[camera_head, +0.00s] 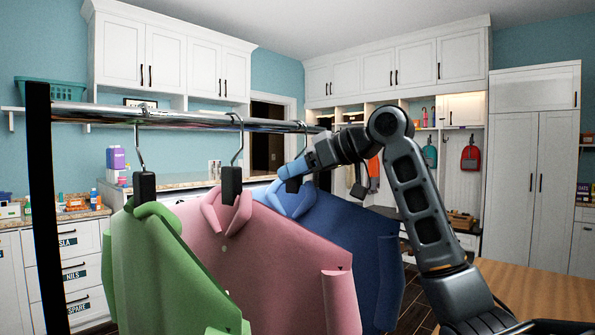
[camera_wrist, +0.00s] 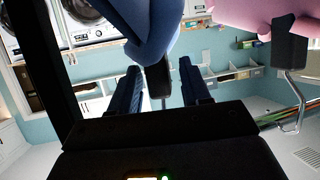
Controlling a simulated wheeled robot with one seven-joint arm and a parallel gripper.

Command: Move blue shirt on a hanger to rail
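The blue shirt (camera_head: 355,245) hangs upright behind a pink shirt, at the right end of the row. Its hook at the rail (camera_head: 200,117) is partly covered by my gripper (camera_head: 297,172), at its collar. In the wrist view the picture is turned over: the blue shirt (camera_wrist: 148,25) is at the top, and its dark hanger neck (camera_wrist: 157,82) stands between the two fingers of my gripper (camera_wrist: 162,85). Gaps show on both sides of the neck, so the fingers are open around it. The hook beyond the neck is hidden by my gripper's body.
The pink shirt (camera_head: 265,260) and a green shirt (camera_head: 160,270) hang close beside it on the left. A black post (camera_head: 42,210) carries the rail's left end. A wooden top (camera_head: 540,290) is at lower right. White cabinets (camera_head: 400,70) line the back.

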